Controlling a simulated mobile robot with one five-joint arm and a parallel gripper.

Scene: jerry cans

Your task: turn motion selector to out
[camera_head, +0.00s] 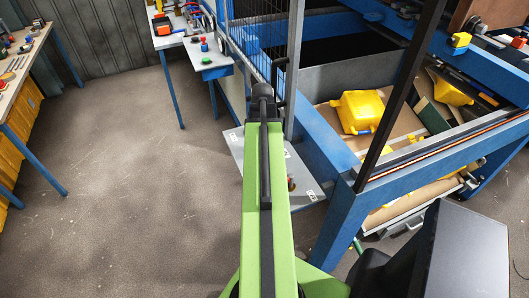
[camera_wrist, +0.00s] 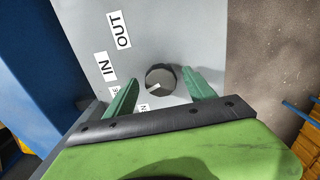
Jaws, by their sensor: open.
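The motion selector is a round black knob (camera_wrist: 165,70) on a light grey panel (camera_wrist: 175,20) in the wrist view. Its white pointer mark points to the lower left of the picture. An OUT label (camera_wrist: 119,30) is up and left of the knob. An IN label (camera_wrist: 105,66) is left of it. My gripper (camera_wrist: 161,77) is open, its two green fingers on either side of the knob. I cannot tell whether they touch it. In the head view the panel (camera_head: 303,177) lies partly behind my arm, and the knob and fingers are hidden.
Other labels near my left finger are partly covered. A blue-framed machine (camera_head: 340,215) with a yellow jerry can (camera_head: 360,112) inside stands right of the panel. Workbenches stand at the far left (camera_head: 22,62) and back (camera_head: 165,41). The floor at left is clear.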

